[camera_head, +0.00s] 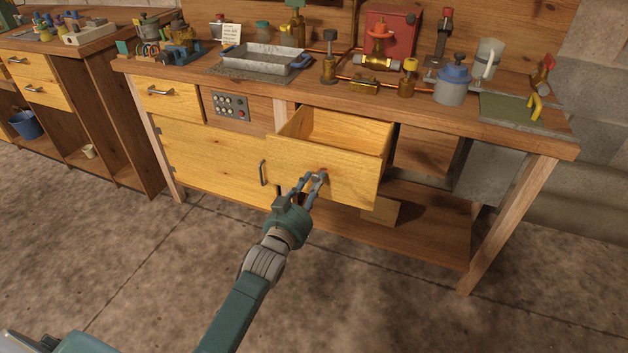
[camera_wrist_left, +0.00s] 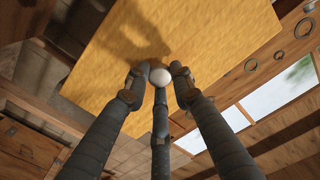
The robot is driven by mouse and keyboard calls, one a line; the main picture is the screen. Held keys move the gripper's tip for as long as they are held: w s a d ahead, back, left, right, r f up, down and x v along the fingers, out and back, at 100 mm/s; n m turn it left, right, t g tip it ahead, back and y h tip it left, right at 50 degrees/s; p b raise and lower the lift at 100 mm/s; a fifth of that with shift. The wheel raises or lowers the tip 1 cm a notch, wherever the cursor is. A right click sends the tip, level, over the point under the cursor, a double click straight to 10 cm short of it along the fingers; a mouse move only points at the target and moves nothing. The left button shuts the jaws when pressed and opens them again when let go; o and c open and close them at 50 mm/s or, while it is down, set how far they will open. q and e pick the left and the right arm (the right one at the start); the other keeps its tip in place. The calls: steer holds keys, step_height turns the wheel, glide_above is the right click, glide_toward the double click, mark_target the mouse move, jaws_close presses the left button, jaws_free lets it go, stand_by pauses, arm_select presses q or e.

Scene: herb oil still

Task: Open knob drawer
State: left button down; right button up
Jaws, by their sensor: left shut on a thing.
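The knob drawer (camera_head: 350,181) stands pulled out from the workbench, and its open top shows an empty-looking inside. My left gripper (camera_head: 317,178) is at the drawer's front, shut on the knob. In the left wrist view the round, pale knob (camera_wrist_left: 160,77) sits between the fingertips, against the yellow drawer front (camera_wrist_left: 190,30). In the head view the fingers hide most of the knob. My right gripper is not in view.
The workbench top (camera_head: 300,93) carries a metal tray (camera_head: 262,62), brass fittings and a blue-lidded jar (camera_head: 451,84). A cabinet door with a handle (camera_head: 262,173) is left of the drawer. A lower shelf (camera_head: 420,232) lies beneath. The floor in front is clear.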

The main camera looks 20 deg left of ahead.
arm_select(q)
steer(key=shift+r, duration=0.3)
steer(key=c, duration=1.5)
jaws_free()
steer(key=shift+d, duration=0.1)
steer(key=shift+o, duration=0.2)
steer(key=shift+f, duration=0.1)
steer(key=s, duration=1.2)
steer(key=shift+a, duration=0.25)
steer(key=shift+f, duration=0.1)
